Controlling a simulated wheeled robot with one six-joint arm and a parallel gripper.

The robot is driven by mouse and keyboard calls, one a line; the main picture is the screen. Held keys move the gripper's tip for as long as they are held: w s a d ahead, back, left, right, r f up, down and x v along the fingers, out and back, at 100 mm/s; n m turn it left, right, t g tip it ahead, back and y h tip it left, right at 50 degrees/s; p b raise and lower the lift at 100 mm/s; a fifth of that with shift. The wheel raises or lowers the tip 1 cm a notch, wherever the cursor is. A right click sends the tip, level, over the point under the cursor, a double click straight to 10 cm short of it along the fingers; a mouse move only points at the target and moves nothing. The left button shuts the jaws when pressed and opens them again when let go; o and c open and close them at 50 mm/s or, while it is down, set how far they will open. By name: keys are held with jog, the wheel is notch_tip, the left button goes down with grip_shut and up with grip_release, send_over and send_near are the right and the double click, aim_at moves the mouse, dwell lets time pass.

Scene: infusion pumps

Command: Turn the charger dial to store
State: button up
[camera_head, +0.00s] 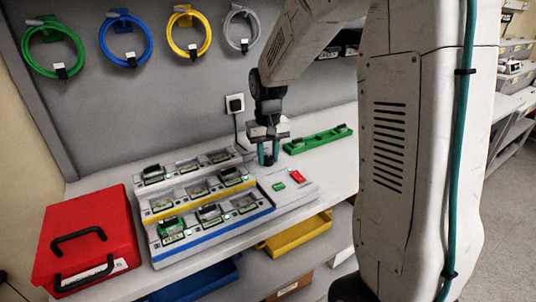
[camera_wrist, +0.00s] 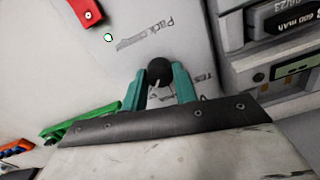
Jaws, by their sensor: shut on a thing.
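The charger dial (camera_wrist: 159,69) is a small black round knob on the pale panel of the pack charger (camera_head: 307,193). In the wrist view it sits between the teal fingers of my gripper (camera_wrist: 160,73), which is shut on it. A short white mark shows on the knob's near side. Part of a label, "TES", shows right of the right finger; other position labels are hidden, and I cannot read "store". In the head view my gripper (camera_head: 268,157) reaches down at the panel's back and hides the dial.
A red switch (camera_head: 297,176) and a green part (camera_head: 278,186) sit on the panel in front of my gripper. Rows of bays with packs (camera_head: 197,187) lie to the left. A green strip (camera_head: 318,140) lies behind right; a red case (camera_head: 85,240) stands far left.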

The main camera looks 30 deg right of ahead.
aim_at(268, 157)
jog(key=o, duration=1)
jog(key=shift+c, duration=0.2)
jog(key=shift+r, duration=0.1)
notch_tip(268, 157, up, 8)
jog(key=shift+f, duration=0.15)
jog(key=s+a+r+n, duration=0.1)
jog(key=s+a, duration=0.2)
jog(key=s, duration=0.6)
jog(key=s+a+r+n+t, duration=0.1)
jog(key=s+a, duration=0.2)
jog(key=s, duration=0.6)
jog(key=s+a+r, duration=0.1)
jog(key=s+a, duration=0.2)
jog(key=s, duration=0.6)
jog(key=shift+s+a+r+n, duration=0.3)
jog(key=shift+a+n, duration=0.1)
